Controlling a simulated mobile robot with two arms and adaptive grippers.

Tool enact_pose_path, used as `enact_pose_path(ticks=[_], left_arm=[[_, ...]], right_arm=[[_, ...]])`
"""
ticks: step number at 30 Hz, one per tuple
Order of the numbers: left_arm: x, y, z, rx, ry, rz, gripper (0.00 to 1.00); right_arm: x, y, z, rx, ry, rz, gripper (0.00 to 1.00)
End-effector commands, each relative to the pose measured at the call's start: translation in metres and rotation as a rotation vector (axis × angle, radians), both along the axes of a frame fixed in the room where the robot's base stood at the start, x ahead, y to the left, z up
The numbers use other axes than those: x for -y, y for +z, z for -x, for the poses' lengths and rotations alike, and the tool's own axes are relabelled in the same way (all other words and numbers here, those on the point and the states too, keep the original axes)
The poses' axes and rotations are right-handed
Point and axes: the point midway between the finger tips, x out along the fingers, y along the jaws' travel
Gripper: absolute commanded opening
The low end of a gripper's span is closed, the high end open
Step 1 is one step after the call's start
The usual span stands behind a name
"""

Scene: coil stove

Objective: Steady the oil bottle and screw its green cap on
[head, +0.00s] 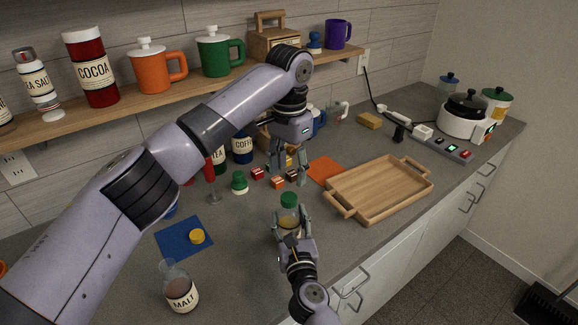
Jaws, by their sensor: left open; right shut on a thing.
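The oil bottle (291,222), clear with yellowish oil, stands upright on the counter near the front edge. The green cap (289,200) sits on the bottle's mouth; I cannot tell how tightly. My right gripper (291,228) is shut around the bottle's body from the front and hides part of it. My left gripper (286,178) is open, pointing down, with nothing between its fingers. In the picture it is just above the cap and apart from it.
A wooden tray (343,209) lies right of the bottle. Small red and brown cubes (278,182) and a green-topped shaker (239,183) are behind it. A blue mat (170,240) with a yellow lid (197,237) and a malt jar (181,292) are left. A shelf (125,105) runs along the wall.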

Motion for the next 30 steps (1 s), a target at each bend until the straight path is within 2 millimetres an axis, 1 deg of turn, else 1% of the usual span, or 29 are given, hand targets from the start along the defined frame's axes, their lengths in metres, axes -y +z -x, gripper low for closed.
enact_pose_path(ticks=[3, 7, 20, 23, 30], left_arm=[[0.0, 0.002, 0.0, 0.0, 0.137, 0.0, 0.5], [-0.001, 0.002, 0.0, -0.001, 0.218, 0.001, 0.5], [-0.001, 0.0, 0.0, -0.001, 0.238, 0.0, 0.5], [-0.001, -0.008, 0.0, -0.002, 0.238, -0.001, 0.5], [-0.001, -0.046, 0.001, -0.004, 0.238, -0.001, 0.5]], right_arm=[[0.0, 0.0, 0.0, -0.001, 0.0, 0.0, 0.0], [0.0, 0.0, 0.0, -0.001, 0.0, 0.0, 0.0], [0.0, 0.0, 0.0, 0.0, 0.0, 0.0, 0.0], [0.0, 0.0, 0.0, 0.0, 0.0, 0.0, 0.0], [0.0, 0.0, 0.0, 0.0, 0.0, 0.0, 0.0]])
